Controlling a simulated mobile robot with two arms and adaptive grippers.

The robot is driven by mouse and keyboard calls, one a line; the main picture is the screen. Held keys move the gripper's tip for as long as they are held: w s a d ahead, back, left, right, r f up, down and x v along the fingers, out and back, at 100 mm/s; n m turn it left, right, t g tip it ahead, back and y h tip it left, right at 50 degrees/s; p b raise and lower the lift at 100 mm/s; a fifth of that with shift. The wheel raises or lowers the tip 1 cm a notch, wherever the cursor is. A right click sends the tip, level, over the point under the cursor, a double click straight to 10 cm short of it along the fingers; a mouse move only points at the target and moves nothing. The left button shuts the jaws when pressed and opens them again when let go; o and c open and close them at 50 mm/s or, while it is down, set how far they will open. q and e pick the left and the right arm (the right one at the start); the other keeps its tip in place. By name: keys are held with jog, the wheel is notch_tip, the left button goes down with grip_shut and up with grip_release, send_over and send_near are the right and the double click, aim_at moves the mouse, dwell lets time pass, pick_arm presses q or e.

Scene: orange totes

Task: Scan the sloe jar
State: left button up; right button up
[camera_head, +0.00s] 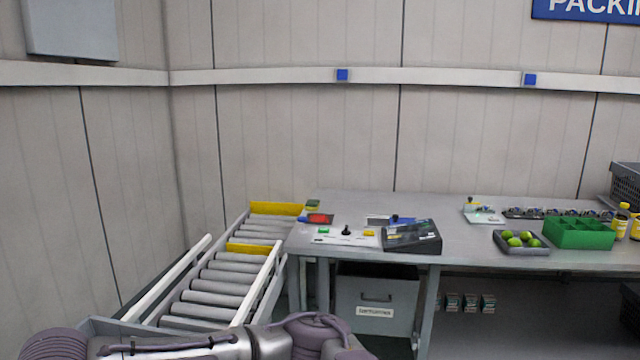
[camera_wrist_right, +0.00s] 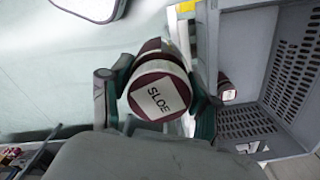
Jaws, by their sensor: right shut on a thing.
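The sloe jar (camera_wrist_right: 158,90) fills the middle of the right wrist view. Its dark red lid faces the camera and carries a white label reading SLOE. My right gripper (camera_wrist_right: 156,96) is shut on it, with one dark finger on each side. Most of the jar's body is hidden behind the lid. The jar and the right gripper do not show in the head view. My left gripper is not in view; a purple-grey arm link of mine crosses the bottom of the head view. I cannot tell for certain which device is the scanner.
A grey perforated crate (camera_wrist_right: 240,22) stands close right of the jar. A roller conveyor (camera_head: 215,275) runs left.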

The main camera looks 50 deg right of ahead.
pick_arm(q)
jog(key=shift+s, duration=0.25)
pick_arm(e)
jog(key=s+d+f+n, duration=0.6)
jog(key=d+f+n, duration=0.1)
jog(key=f+n, duration=0.1)
jog(key=s+d+f+n, duration=0.6)
jog(key=d+f+n, duration=0.1)
jog(key=f, duration=0.4)
jog(key=shift+d+n, duration=0.4)
jog(key=shift+n, duration=0.4)
